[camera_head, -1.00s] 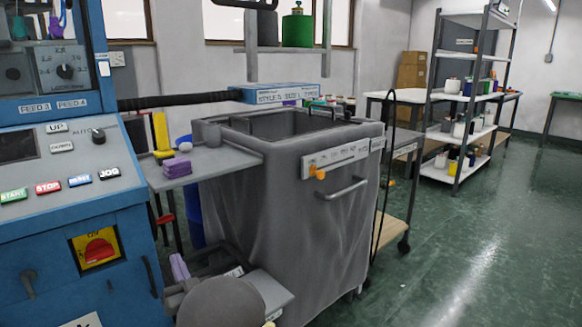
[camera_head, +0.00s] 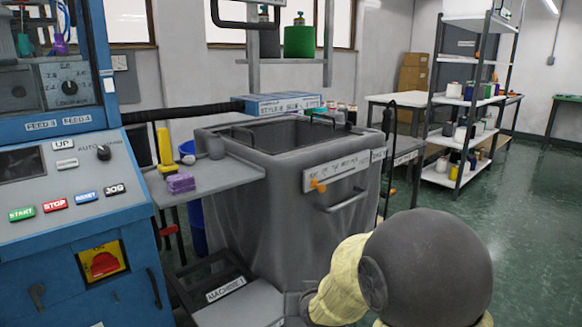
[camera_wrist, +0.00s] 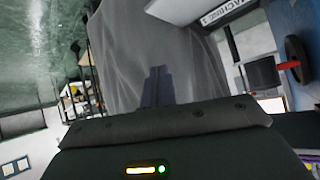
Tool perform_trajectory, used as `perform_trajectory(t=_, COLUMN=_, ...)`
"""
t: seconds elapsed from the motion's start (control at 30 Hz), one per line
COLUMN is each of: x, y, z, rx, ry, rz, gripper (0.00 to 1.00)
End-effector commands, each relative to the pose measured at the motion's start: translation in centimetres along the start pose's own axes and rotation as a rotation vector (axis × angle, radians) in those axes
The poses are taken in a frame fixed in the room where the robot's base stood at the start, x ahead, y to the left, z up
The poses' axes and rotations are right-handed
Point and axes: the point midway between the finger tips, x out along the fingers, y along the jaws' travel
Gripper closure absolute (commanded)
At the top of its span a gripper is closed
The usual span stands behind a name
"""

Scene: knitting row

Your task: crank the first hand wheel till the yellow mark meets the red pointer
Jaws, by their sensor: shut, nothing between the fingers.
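In the wrist view my gripper (camera_wrist: 157,86) shows as two dark fingers pressed together, with nothing between them. They point toward the side of a grey fabric-sided bin. At the right of the wrist view is a dark round wheel-like ring (camera_wrist: 297,58) with a red bar (camera_wrist: 288,65) beside it. The gripper is apart from it, to its left. I cannot tell for sure that it is the hand wheel. No yellow mark can be made out on it. In the head view no hand wheel is plain, and the gripper itself does not show.
In the head view the grey bin (camera_head: 285,215) stands in the middle, beside the blue machine (camera_head: 70,240). A grey shelf (camera_head: 215,177) holds purple pieces. A low plate labelled MACHINE 1 (camera_head: 228,290) lies near my arm. The green floor at right is open.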

Motion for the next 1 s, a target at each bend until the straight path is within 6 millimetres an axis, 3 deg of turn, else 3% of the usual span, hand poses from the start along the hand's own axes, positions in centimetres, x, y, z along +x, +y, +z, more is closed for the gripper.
perform_trajectory(t=0.03, x=-1.8, y=1.7, z=0.7, rx=0.008, ry=-0.063, rz=0.026, gripper=1.00)
perform_trajectory(t=0.2, x=-7.3, y=5.8, z=5.3, rx=0.020, ry=-0.303, rz=0.091, gripper=1.00)
perform_trajectory(t=0.57, x=-17.6, y=9.8, z=12.7, rx=0.059, ry=-0.665, rz=0.160, gripper=1.00)
perform_trajectory(t=1.0, x=-22.8, y=8.9, z=6.1, rx=0.057, ry=-0.673, rz=0.158, gripper=1.00)
